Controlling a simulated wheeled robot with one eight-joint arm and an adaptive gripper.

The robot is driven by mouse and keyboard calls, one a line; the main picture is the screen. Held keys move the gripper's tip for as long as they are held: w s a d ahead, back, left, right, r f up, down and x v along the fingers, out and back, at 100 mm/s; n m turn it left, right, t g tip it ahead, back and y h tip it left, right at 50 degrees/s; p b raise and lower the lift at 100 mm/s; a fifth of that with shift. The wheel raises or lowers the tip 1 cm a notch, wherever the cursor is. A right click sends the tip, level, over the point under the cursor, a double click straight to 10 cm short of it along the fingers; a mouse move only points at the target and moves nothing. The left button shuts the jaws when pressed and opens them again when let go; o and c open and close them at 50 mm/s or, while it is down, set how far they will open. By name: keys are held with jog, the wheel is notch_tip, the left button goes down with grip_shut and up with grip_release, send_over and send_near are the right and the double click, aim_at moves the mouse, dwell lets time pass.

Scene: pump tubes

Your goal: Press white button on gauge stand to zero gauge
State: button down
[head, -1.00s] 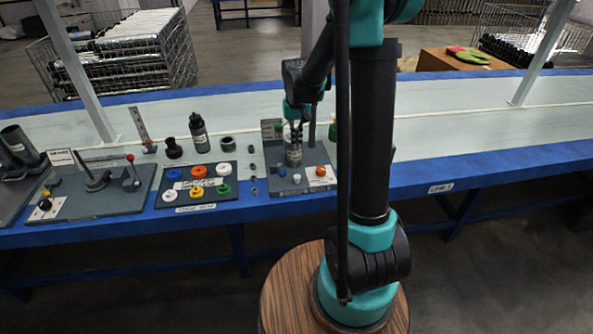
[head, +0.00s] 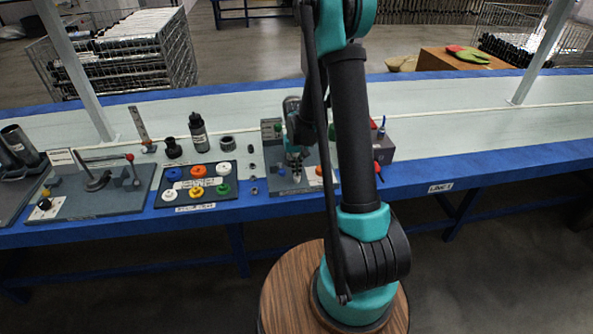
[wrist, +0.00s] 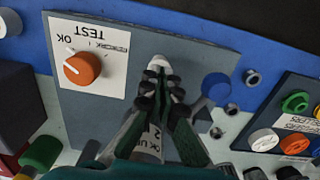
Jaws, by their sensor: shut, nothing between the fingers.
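The gauge stand (head: 272,189) is a grey plate near the front edge of the bench, partly hidden by my arm in the head view. Its white button (wrist: 159,61) shows in the wrist view near the plate's edge, just beyond my fingertips. My gripper (wrist: 158,78) is shut and empty, its tips at the button; I cannot tell whether they touch it. In the head view my gripper (head: 296,174) points down over the front of the plate and covers the button. The gauge's face is not visible.
The stand also carries an orange knob (wrist: 83,69) on a TEST label and a blue button (wrist: 215,87). Loose metal rings (wrist: 252,77) lie beside it. A board of coloured caps (head: 196,200) stands to the left in the head view.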

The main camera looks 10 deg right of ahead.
jog(key=shift+f, duration=0.15)
jog(key=shift+s+f, duration=0.1)
jog(key=shift+f, duration=1.05)
dwell(0.5)
notch_tip(320, 180, up, 14)
dwell(0.7)
dwell(1.0)
